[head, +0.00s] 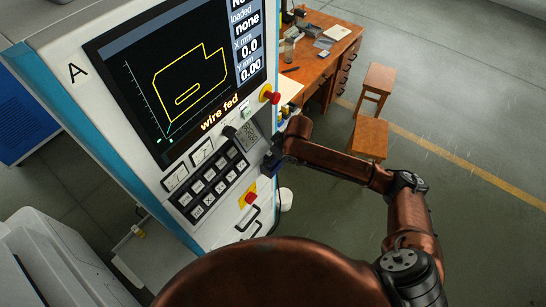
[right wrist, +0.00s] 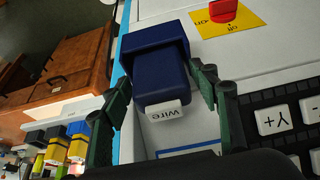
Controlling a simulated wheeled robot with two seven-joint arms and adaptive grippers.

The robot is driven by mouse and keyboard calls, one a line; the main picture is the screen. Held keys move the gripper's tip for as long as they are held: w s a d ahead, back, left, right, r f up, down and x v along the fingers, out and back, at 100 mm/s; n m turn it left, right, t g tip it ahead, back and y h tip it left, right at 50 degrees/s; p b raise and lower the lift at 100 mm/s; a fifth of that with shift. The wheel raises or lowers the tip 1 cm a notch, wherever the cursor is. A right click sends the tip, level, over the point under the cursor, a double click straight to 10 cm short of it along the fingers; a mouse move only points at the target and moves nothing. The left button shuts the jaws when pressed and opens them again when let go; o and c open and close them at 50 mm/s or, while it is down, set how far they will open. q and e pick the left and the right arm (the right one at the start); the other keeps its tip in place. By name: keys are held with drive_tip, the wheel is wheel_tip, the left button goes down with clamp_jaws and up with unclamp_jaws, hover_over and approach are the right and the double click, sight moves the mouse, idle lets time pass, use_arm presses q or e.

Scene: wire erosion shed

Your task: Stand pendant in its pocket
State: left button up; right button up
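A dark blue box-shaped piece (right wrist: 160,75) with a wider collar and a white "wire" tag (right wrist: 166,110) sits by the machine's panel in the right wrist view. It also shows, small and dark, in the head view (head: 268,166). I cannot tell whether it is the pendant, the pocket or both together. My right gripper (right wrist: 162,78) has its two dark green fingers on either side of this piece, with a narrow gap visible at the right finger. In the head view the right gripper (head: 278,156) is at the panel's right edge, partly hidden. My left gripper is not in view.
A wooden desk (head: 318,50) and stools (head: 369,137) stand behind. Floor at right is clear.

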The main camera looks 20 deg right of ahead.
drive_tip(key=shift+o, duration=0.6)
drive_tip(key=shift+r, duration=0.25)
drive_tip(key=b+v, duration=0.1)
drive_tip(key=v, duration=1)
drive_tip(key=shift+r, duration=0.4)
drive_tip(key=shift+s+d, duration=0.1)
